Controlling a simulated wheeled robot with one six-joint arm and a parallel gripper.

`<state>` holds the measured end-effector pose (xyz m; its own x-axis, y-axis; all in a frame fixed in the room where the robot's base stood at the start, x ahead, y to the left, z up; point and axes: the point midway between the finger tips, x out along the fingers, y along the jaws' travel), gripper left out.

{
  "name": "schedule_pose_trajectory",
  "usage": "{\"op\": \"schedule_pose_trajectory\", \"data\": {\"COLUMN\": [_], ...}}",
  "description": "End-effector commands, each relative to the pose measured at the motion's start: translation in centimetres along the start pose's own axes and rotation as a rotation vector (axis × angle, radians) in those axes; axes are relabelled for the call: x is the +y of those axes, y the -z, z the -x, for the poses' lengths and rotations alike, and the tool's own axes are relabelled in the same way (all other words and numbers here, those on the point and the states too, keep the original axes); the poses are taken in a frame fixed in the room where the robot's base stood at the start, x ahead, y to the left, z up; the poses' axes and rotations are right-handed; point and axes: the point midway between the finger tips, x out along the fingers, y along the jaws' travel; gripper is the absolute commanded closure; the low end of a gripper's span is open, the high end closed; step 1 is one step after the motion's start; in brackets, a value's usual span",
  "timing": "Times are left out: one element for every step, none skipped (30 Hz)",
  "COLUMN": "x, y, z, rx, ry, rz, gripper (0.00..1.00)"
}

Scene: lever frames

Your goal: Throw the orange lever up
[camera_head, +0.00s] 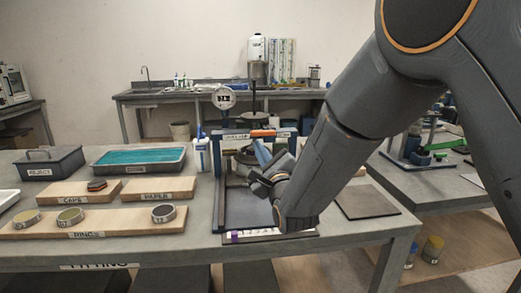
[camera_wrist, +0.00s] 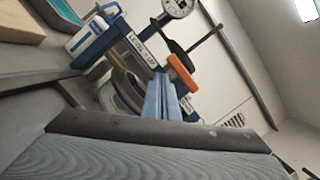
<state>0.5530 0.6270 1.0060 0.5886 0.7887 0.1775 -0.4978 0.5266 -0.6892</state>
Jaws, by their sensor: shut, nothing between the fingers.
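The orange lever (camera_head: 263,133) lies across the front of the blue-framed press (camera_head: 222,165) in the head view. In the wrist view its orange handle (camera_wrist: 182,73) shows just beyond my fingertips, tilted in that turned picture. My gripper (camera_head: 260,147) is shut and empty, its blue fingers pointing up at the lever from just below it. In the wrist view the closed fingers (camera_wrist: 165,98) end close to the handle. I cannot tell whether they touch it. My wrist and arm hide the press's right side.
A white bottle (camera_head: 200,155) stands left of the press, with a round dial (camera_head: 223,98) above. Further left are a teal-filled tray (camera_head: 140,158), a reject box (camera_head: 52,163) and wooden boards with rings (camera_head: 90,219). A dark mat (camera_head: 366,202) lies right of my arm.

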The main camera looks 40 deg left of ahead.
Motion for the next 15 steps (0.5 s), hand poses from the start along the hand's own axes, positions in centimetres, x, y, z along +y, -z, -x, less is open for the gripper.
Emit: {"op": "schedule_pose_trajectory", "data": {"x": [0.6, 0.9, 1.3, 1.5, 1.8, 2.1, 2.2, 2.2, 2.3, 2.4, 2.5, 2.6, 2.7, 2.8, 3.0], "y": [0.9, 1.2, 1.7, 2.0, 2.4, 2.9, 2.6, 2.4, 2.2, 2.2, 2.1, 2.1, 2.0, 2.0, 2.0], "z": [0.1, 0.2, 0.3, 0.4, 0.5, 0.6, 1.4, 2.2, 3.1, 3.8, 4.4, 5.3, 5.9, 6.5, 7.2], "rx": [0.002, 0.002, 0.003, 0.003, 0.004, 0.005, 0.005, 0.006, 0.005, 0.006, 0.006, 0.007, 0.007, 0.006, 0.007], "ry": [-0.001, -0.001, 0.000, 0.000, 0.000, 0.001, -0.001, -0.002, 0.000, -0.001, 0.000, 0.000, 0.000, 0.000, -0.001], "rz": [0.000, 0.000, 0.000, 0.000, 0.000, 0.000, 0.000, 0.000, 0.000, 0.000, 0.000, 0.000, 0.000, 0.000, 0.000], "gripper": [1.00, 1.00, 1.00, 1.00, 1.00, 1.00, 1.00, 1.00, 1.00, 1.00, 1.00, 1.00, 1.00, 1.00, 1.00]}}
